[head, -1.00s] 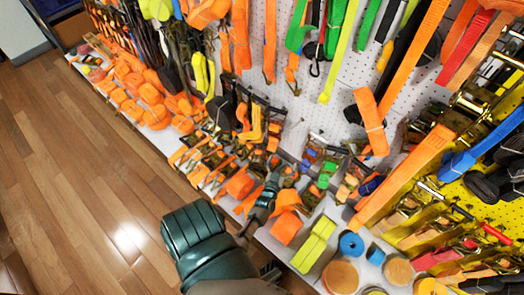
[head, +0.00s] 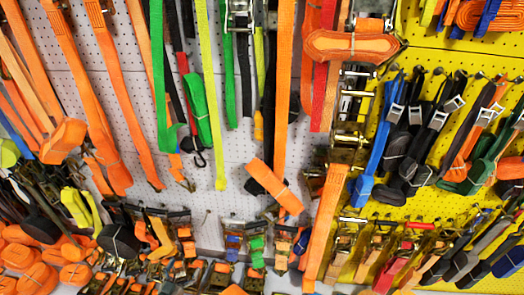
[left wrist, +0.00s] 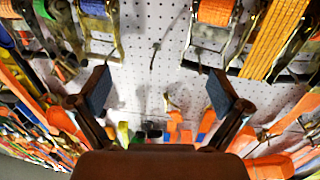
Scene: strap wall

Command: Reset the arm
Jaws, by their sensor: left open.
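My left gripper (left wrist: 160,92) shows in the left wrist view. Its two dark fingers with blue-grey pads are spread wide apart. Nothing is between the pads; white pegboard and hanging straps show behind them. I cannot make out either gripper in the head view now. My right gripper is not in view. My arm itself cannot be made out in the head view.
A white pegboard (head: 232,150) holds hanging orange, green and yellow straps. A yellow pegboard (head: 425,55) at right holds blue and black buckled straps. An orange rolled strap (head: 274,187) hangs in the middle. Orange rolls (head: 38,278) lie at lower left.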

